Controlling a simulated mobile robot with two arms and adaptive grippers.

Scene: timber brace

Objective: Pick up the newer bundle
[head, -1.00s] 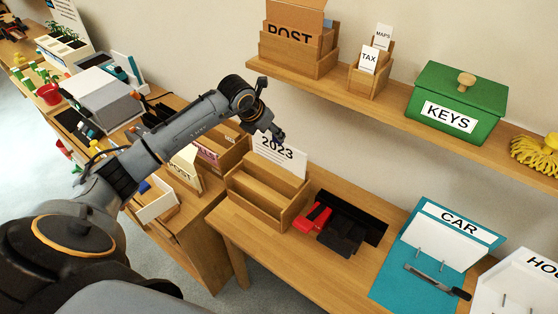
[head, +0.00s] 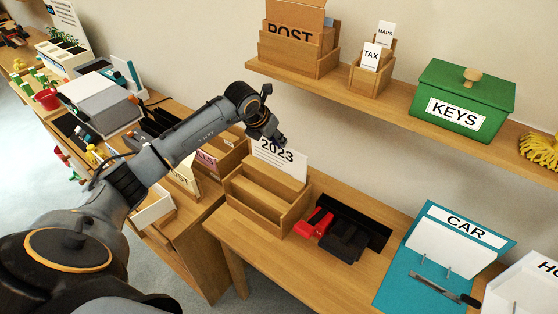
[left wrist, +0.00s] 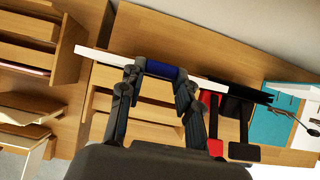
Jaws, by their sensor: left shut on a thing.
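The bundle marked 2023 (head: 280,157) is a white sheet stack standing upright at the back of a stepped wooden holder (head: 262,212). My left gripper (head: 272,137) is at its top edge, pointing down. In the left wrist view the bundle (left wrist: 105,55) shows nearly edge-on as a white strip, and the left gripper (left wrist: 158,80) is shut on its blue middle part (left wrist: 161,69). The bundle's lower edge is hidden behind the holder's front, so I cannot tell whether it is raised. My right gripper is not in view.
A red and black tool (head: 335,232) lies right of the holder. A teal CAR board (head: 410,285) is further right. A shelf above carries a POST box (head: 290,52), a TAX and MAPS holder (head: 362,80) and a green KEYS box (head: 462,97). Table is bare before the holder.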

